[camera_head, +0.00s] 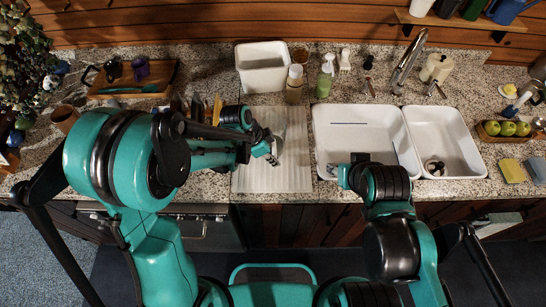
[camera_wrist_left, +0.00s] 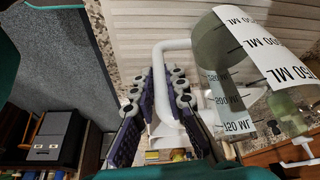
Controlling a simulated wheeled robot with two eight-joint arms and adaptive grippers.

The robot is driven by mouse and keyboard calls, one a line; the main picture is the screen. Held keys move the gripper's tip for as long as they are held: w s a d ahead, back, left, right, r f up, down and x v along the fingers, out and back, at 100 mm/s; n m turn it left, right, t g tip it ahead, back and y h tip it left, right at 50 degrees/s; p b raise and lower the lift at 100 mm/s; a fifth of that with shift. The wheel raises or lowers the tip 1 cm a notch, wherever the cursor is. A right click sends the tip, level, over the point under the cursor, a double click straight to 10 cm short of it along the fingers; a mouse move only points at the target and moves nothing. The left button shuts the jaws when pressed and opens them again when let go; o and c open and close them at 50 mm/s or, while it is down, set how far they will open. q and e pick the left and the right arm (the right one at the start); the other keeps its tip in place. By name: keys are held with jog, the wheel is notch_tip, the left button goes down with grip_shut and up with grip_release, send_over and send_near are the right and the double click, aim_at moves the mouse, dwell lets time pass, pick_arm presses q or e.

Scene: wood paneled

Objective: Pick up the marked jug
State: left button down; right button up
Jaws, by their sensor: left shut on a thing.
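The marked jug (camera_wrist_left: 212,55) shows in the left wrist view as a see-through vessel with a white band of black millilitre markings and a white handle (camera_wrist_left: 158,70). My left gripper (camera_wrist_left: 162,100) is shut on the handle, one purple pad on each side. In the head view my left gripper (camera_head: 270,150) is over the ribbed drainboard, and the jug is hard to make out there. Whether the jug touches the board is not clear. My right gripper (camera_head: 345,174) is at the front left edge of the sink; its fingers are too small to read.
The white double sink (camera_head: 325,150) lies right of the ribbed drainboard (camera_head: 245,180). A wooden tray (camera_head: 160,80) is at the back left.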

pick_arm(q)
jog(key=s+d+r+p, duration=0.1)
jog(key=s+d+r, duration=0.5)
jog(key=d+r, duration=0.3)
jog(key=shift+d+r+p, duration=0.2)
jog(key=shift+d+p, duration=0.15)
jog(key=shift+d, duration=0.2)
jog(key=shift+s, duration=0.1)
